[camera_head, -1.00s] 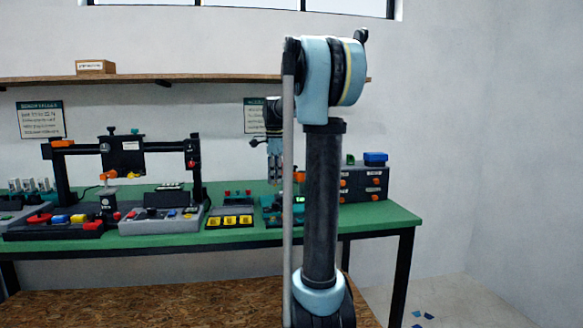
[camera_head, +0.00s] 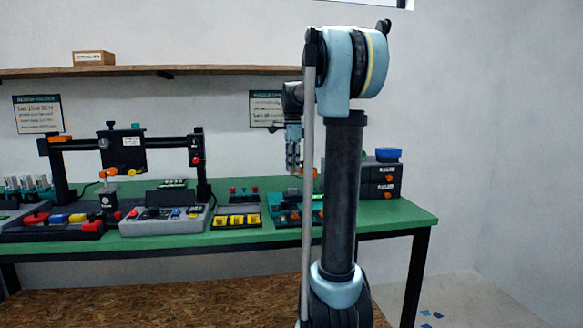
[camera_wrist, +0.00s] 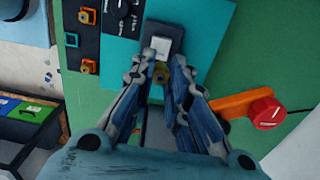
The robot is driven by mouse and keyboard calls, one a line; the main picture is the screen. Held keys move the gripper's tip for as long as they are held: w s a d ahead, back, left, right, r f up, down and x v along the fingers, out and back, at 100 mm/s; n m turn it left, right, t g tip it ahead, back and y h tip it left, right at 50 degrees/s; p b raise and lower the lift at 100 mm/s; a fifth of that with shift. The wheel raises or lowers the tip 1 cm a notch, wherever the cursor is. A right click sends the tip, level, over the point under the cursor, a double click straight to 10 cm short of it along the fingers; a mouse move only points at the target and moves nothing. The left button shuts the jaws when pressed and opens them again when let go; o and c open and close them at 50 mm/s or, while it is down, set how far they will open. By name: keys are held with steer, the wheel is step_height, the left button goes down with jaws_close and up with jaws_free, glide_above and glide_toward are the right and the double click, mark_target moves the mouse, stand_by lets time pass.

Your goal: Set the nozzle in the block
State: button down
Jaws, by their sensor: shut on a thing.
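My gripper (camera_wrist: 163,76) is shut on a small brass nozzle (camera_wrist: 161,75), seen between its fingertips in the wrist view; the fingers partly hide it. Just beyond the fingertips, a light grey block (camera_wrist: 162,45) with a dark surround is set on a teal panel (camera_wrist: 205,38). I cannot tell whether the nozzle touches it. In the head view my gripper (camera_head: 293,158) points down above the teal station (camera_head: 287,214) on the green bench, partly behind my arm. The nozzle cannot be made out there.
An orange lever with a red knob (camera_wrist: 266,112) is close to the right finger. A tray of yellow pieces (camera_head: 237,220) and a black gantry (camera_head: 125,145) stand left; drawers (camera_head: 378,180) stand right.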

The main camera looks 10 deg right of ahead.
steer(key=shift+f, duration=2.75)
steer(key=shift+f, duration=0.9)
steer(key=c, duration=1.5)
jaws_free()
steer(key=shift+r, duration=0.1)
step_height(320, 180, up, 12)
steer(key=shift+w+f, duration=0.1)
steer(key=shift+f, duration=0.05)
